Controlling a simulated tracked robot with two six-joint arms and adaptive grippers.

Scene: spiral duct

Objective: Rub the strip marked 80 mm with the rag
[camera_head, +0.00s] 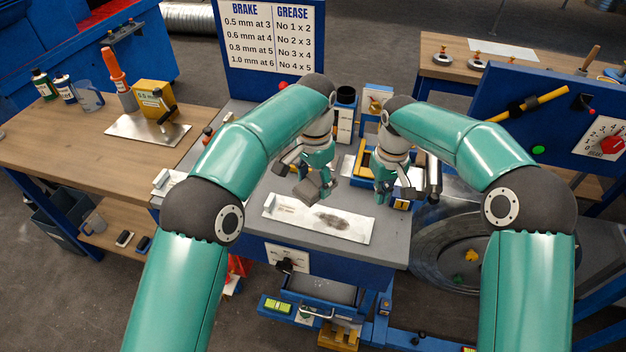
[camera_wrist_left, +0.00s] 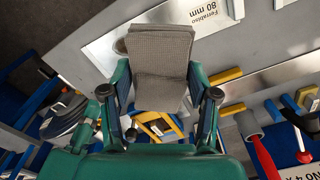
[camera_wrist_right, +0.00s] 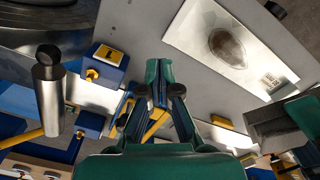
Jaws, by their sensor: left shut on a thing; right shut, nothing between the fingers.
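The metal strip (camera_head: 350,230) lies on the grey bench in front of me, with a dark smudge on its right half. Its 80 mm label is legible in the left wrist view, on the strip's end (camera_wrist_left: 214,20). The strip also shows with its smudge in the right wrist view (camera_wrist_right: 195,35). My left gripper (camera_head: 313,178) is shut on a grey-brown rag (camera_wrist_left: 165,50), which hangs over the strip's far edge; contact cannot be told. My right gripper (camera_head: 383,196) is shut and empty, right of the strip; its closed fingers show in the right wrist view (camera_wrist_right: 158,75).
A yellow and blue tray (camera_head: 357,163) stands behind the right gripper. A metal cylinder (camera_head: 434,178) is right of it. The brake and grease board (camera_head: 270,38) rises at the back. A wooden bench (camera_head: 60,125) with bottles is left. The bench front around the strip is clear.

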